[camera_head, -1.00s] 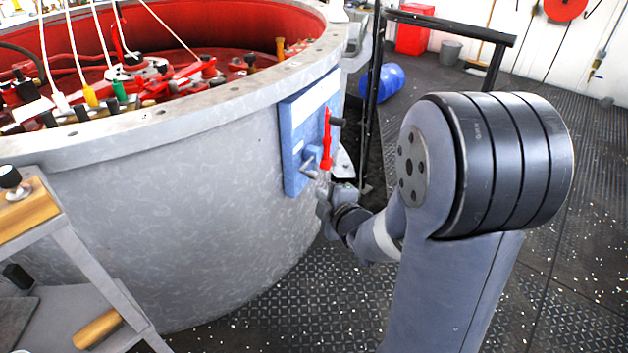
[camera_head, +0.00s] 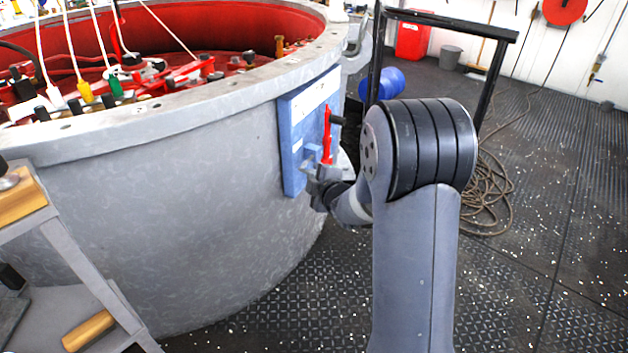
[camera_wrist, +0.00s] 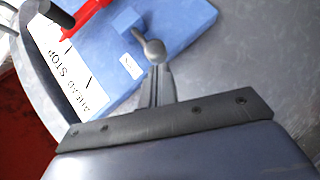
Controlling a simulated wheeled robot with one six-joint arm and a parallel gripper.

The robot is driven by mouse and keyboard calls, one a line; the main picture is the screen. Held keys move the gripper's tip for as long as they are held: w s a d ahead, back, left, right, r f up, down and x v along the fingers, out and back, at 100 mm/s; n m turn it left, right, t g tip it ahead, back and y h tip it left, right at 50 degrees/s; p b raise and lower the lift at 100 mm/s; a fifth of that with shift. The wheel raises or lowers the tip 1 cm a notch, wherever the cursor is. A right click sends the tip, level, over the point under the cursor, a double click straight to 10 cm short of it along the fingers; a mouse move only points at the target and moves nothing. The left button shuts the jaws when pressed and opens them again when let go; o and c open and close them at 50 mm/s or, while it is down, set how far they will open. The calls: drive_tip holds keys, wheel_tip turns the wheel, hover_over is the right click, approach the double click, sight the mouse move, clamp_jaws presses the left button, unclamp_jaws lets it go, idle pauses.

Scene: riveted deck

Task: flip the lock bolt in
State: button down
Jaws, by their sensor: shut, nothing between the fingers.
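The blue panel (camera_head: 290,125) is fixed to the side of the big grey drum. In the wrist view the panel (camera_wrist: 185,22) carries the lock bolt (camera_wrist: 154,50), a short grey handle with a round knob, beside a small blue block. My gripper (camera_wrist: 157,72) is shut and empty, its fingertips right at the knob. I cannot tell whether they touch it. In the head view my gripper (camera_head: 314,176) is at the panel's lower right and largely hides the bolt. A red lever (camera_head: 327,135) with a black grip stands upright above it.
The panel has a white label reading "STOP" and "AHEAD" (camera_wrist: 75,80). The grey drum (camera_head: 180,200) curves away to the left. A trolley with wooden handles (camera_head: 88,331) stands at the lower left. A black frame (camera_head: 445,20) and coiled rope (camera_head: 488,195) are behind my arm.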

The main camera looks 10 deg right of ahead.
drive_tip(key=shift+w, duration=0.1)
drive_tip(key=w+d+p, duration=0.2)
drive_tip(key=w+d, duration=0.3)
drive_tip(key=shift+w, duration=0.2)
idle(0.4)
drive_tip(key=shift+a+r, duration=0.1)
